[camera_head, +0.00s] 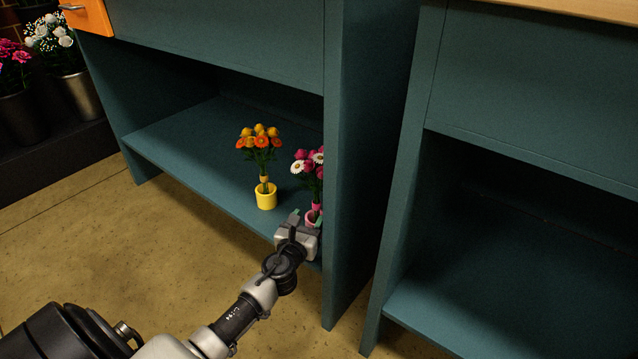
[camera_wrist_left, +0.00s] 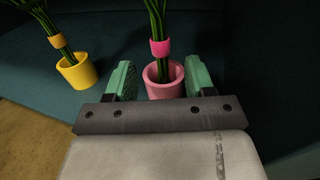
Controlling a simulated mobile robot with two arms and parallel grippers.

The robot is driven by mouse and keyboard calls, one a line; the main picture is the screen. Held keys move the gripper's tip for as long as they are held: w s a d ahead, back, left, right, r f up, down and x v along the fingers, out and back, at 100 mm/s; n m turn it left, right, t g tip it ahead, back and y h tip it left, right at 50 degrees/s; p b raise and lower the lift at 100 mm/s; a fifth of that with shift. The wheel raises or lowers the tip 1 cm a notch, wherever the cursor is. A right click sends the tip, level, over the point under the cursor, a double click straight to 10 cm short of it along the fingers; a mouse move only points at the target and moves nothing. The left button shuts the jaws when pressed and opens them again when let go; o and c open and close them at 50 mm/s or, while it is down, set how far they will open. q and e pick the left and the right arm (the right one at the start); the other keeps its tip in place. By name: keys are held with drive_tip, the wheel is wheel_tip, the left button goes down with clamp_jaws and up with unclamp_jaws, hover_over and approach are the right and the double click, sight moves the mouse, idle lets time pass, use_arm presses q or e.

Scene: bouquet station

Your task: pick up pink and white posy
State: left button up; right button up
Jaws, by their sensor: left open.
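The pink and white posy (camera_head: 309,168) stands upright in a pink pot on the low teal shelf, close to the shelf's right side panel. In the left wrist view its green stems, pink band (camera_wrist_left: 160,47) and pink pot (camera_wrist_left: 164,82) show; the flower heads are out of that view. My left gripper (camera_head: 307,219) is open in front of the posy. In the left wrist view its two green fingertips (camera_wrist_left: 161,78) are on either side of the pot and lower stems. Whether they touch is not clear. My right gripper is not in view.
An orange and yellow posy in a yellow pot (camera_head: 266,196) stands to the left on the same shelf (camera_head: 190,150). The teal side panel (camera_head: 352,200) rises close on the right. The shelf is bare farther left. Buckets of flowers (camera_head: 80,95) stand at far left.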

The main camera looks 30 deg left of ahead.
sight(315, 207)
use_arm(q)
drive_tip(key=b+x, duration=0.2)
drive_tip(key=x, duration=0.4)
drive_tip(key=shift+w+r, duration=0.15)
drive_tip(key=shift+w, duration=0.1)
drive_tip(key=shift+c, duration=0.3)
clamp_jaws()
